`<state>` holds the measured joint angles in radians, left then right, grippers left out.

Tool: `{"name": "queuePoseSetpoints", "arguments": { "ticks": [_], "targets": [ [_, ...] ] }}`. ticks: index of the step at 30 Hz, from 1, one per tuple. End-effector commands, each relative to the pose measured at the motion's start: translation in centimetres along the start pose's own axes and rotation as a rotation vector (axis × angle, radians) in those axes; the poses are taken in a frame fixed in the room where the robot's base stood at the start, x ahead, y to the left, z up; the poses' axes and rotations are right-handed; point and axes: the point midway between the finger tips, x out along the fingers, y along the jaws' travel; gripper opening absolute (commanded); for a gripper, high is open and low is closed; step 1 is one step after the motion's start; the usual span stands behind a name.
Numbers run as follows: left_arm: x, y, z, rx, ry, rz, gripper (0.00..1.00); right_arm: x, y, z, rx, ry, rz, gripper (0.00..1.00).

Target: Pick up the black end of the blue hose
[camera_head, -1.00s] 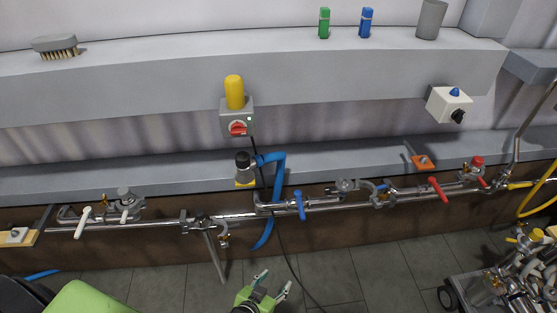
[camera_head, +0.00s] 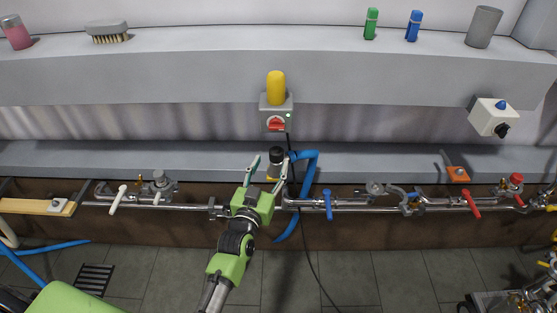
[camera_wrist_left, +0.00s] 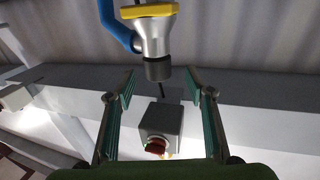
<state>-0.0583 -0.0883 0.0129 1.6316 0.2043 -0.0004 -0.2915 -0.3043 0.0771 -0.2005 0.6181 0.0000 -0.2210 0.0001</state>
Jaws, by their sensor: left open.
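The black end (camera_head: 276,154) sits on a silver fitting with a yellow band, and the blue hose (camera_head: 308,172) runs off to its right and down. My left gripper (camera_head: 268,168) is open, its two green fingers pointing at the black end, which shows between the tips. In the left wrist view the black end (camera_wrist_left: 157,70) is just beyond and between the open fingertips (camera_wrist_left: 159,82), apart from both fingers. The blue hose (camera_wrist_left: 116,24) shows there at upper left. My right gripper is not in view.
A metal pipe with a blue-handled valve (camera_head: 328,204) runs along the ledge. A brush (camera_head: 107,32) lies on the upper shelf.

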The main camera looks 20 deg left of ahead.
Motion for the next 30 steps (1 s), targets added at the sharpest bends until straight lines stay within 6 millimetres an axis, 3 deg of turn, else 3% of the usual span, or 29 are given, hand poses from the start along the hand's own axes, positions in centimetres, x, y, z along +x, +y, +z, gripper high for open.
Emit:
{"name": "queuePoseSetpoints", "arguments": {
  "ticks": [8,18,27,28,30],
  "targets": [
    [1.8,0.1,0.0,0.000,0.000,0.000,0.49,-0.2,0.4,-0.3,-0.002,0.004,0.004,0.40],
    [5.7,0.4,0.4,0.000,0.000,0.000,0.49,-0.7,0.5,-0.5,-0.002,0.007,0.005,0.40],
    [6.2,0.4,0.5,0.000,0.000,0.000,0.49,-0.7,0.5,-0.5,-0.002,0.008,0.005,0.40],
    [6.2,0.4,0.5,0.000,0.000,0.000,0.46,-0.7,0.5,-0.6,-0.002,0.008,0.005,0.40],
    [6.2,0.4,0.5,0.000,0.000,0.000,0.28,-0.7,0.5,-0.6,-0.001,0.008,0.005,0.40]
  ]
}}
